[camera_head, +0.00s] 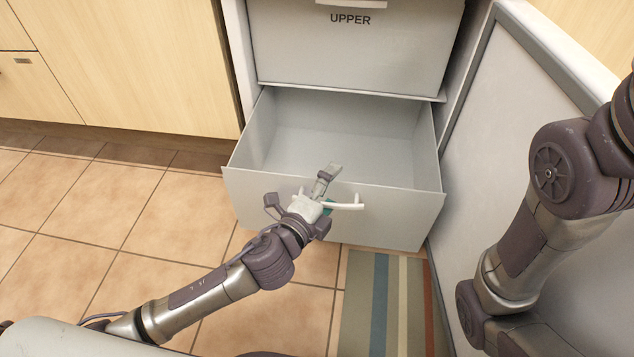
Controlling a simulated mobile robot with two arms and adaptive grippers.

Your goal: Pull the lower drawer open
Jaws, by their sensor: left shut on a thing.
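The lower drawer (400,216) is grey and stands pulled out, its empty inside showing from above. Its white handle (345,206) is on the front panel, partly hidden by my left gripper. My left gripper (322,192) is at the drawer's front, shut on the handle. The upper drawer (350,50), marked "UPPER", is above it and is closed. My right arm comes in at the right edge; its gripper is not in view.
A grey side panel (530,130) stands close on the right of the drawer. A striped mat (385,300) lies on the tiled floor below the drawer. Wooden cabinets (130,60) are at the left. The tiled floor (110,205) at the left is clear.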

